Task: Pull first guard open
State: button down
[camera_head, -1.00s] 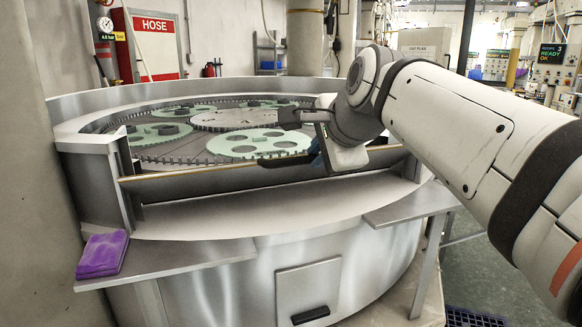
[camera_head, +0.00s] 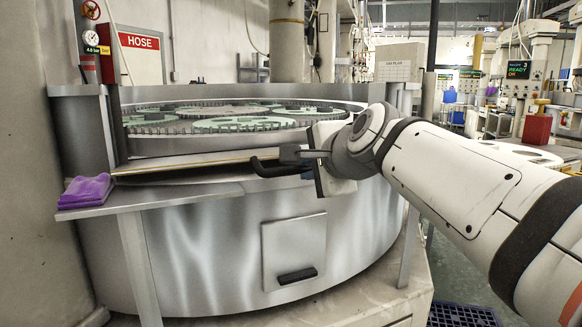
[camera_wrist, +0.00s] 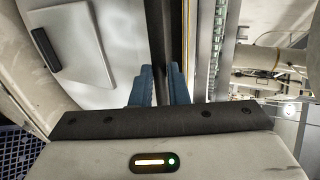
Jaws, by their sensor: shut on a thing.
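The first guard (camera_head: 190,165) is a steel panel with a thin brass-coloured edge, at the front of the round lapping machine (camera_head: 230,225). It lies tilted outward, nearly edge-on to the head view. Its black handle (camera_head: 268,168) juts out at the guard's right part. My gripper (camera_head: 308,168) is at the handle's right end, shut on it. In the wrist view, the blue fingers of my gripper (camera_wrist: 160,84) stand on both sides of a dark bar, the handle (camera_wrist: 155,35). The wrist and arm hide the guard's right end.
Geared plates (camera_head: 230,118) with green carriers lie inside the machine. A purple cloth stack (camera_head: 86,191) sits on the left steel shelf (camera_head: 150,198). A small hatch (camera_head: 294,250) with a black grip is below. A blue floor grate (camera_head: 460,316) lies at the lower right.

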dwell(0.4)
jog(key=c, duration=1.4)
grip_release()
jog(key=shift+s+d, duration=0.1)
jog(key=shift+r, duration=0.1)
notch_tip(320, 180, up, 10)
jog(key=p, duration=0.4)
jog(key=shift+c, duration=0.4)
